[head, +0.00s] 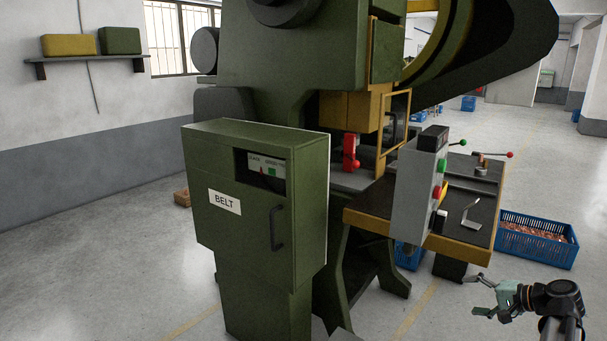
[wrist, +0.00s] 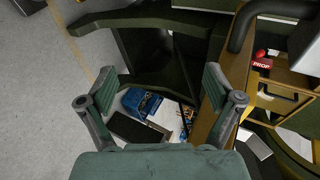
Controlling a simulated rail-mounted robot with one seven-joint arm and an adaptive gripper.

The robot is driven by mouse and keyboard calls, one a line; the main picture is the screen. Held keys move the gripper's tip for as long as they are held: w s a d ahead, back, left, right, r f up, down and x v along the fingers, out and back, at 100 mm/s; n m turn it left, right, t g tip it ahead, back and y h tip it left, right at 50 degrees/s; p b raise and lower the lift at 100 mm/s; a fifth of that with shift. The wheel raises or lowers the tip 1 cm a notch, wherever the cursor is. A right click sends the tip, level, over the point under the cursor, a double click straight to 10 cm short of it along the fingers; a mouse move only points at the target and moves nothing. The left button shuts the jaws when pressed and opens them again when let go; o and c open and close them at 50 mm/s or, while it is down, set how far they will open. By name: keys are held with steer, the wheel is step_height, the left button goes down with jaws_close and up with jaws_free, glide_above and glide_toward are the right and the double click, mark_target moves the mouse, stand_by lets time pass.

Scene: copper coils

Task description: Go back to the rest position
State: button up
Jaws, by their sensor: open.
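My gripper (head: 482,296) is at the lower right in the head view, in free air in front of the bench and pointing left. It is open, with its two fingers apart and nothing between them. In the wrist view my gripper (wrist: 160,88) shows both fingers spread wide, with a blue crate (wrist: 142,103) and the floor far beyond them. No object is held.
A green press (head: 290,60) with a cabinet marked BELT (head: 224,240) fills the middle. A dark bench (head: 463,208) with yellow edging and a grey control box (head: 412,200) stand left of my gripper. A blue crate (head: 540,246) lies behind. The right floor is clear.

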steer(key=s+a+f+n+g+h, duration=0.1)
steer(key=s+a+f+g, duration=0.3)
steer(key=f, duration=0.7)
steer(key=s+a+f+n+g+h, duration=0.1)
steer(key=s+a+f, duration=0.3)
steer(key=a+f, duration=0.5)
steer(key=s+a+f+g+h, duration=0.25)
steer(key=s+f, duration=0.25)
steer(key=f, duration=0.8)
steer(key=s+a+f+n+g+h, duration=0.1)
steer(key=s+a+f, duration=0.4)
steer(key=s, duration=0.5)
steer(key=s+a+f+n+g+h+p, duration=0.1)
steer(key=s+a+f+n+g, duration=0.3)
steer(key=s, duration=0.6)
steer(key=s+a+f+n+g+h, duration=0.1)
steer(key=s+a+f+n+g, duration=0.1)
steer(key=s+a+f, duration=0.4)
steer(key=s+g, duration=0.1)
steer(key=s, duration=0.3)
steer(key=shift+a+n+p, duration=0.3)
steer(key=shift+a+p, duration=0.05)
steer(key=shift+p, duration=0.05)
steer(key=shift+g+h, duration=0.25)
